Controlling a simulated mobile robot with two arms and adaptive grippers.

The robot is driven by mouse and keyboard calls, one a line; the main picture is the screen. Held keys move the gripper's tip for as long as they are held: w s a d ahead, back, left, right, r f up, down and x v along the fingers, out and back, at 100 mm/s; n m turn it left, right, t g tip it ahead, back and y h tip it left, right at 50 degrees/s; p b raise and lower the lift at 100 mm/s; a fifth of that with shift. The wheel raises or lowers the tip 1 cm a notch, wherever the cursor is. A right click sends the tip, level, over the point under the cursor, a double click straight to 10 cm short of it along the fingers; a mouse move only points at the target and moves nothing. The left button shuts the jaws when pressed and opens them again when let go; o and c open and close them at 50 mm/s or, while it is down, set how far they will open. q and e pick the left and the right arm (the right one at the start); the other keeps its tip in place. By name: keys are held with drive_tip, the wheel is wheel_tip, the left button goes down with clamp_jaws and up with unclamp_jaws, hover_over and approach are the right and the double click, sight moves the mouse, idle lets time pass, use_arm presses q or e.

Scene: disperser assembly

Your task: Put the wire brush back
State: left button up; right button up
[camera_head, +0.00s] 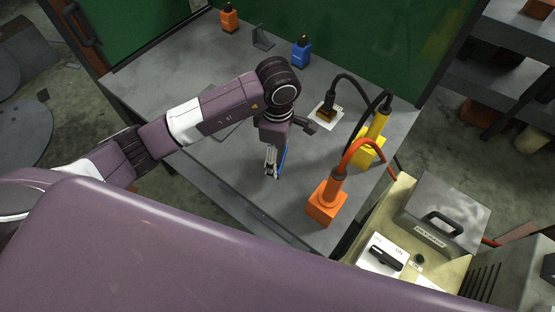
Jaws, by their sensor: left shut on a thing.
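My left gripper (271,174) points down over the middle of the grey table (215,160). It is shut on a slim blue thing (282,160), which I take to be the wire brush. Only a narrow blue strip shows beside the fingers; its bristles are not visible. I cannot tell whether its lower end touches the table. My right gripper is not in view.
An orange tool holder (322,205) and a yellow one (370,145) stand on the right with cables. A white plate with a brown part (325,114) lies behind. Small orange (229,18) and blue (300,53) blocks stand at the back. A control box (447,215) is at right.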

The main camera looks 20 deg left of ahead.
use_arm(q)
wheel_tip(320, 180, down, 4)
drive_tip(key=shift+f+p, duration=0.25)
drive_tip(key=shift+p, duration=0.15)
drive_tip(key=shift+f, duration=0.1)
drive_tip(key=o, duration=0.7)
drive_tip(key=shift+f, duration=0.1)
drive_tip(key=shift+c, duration=0.2)
drive_tip(key=o, duration=0.5)
drive_tip(key=shift+c, duration=0.2)
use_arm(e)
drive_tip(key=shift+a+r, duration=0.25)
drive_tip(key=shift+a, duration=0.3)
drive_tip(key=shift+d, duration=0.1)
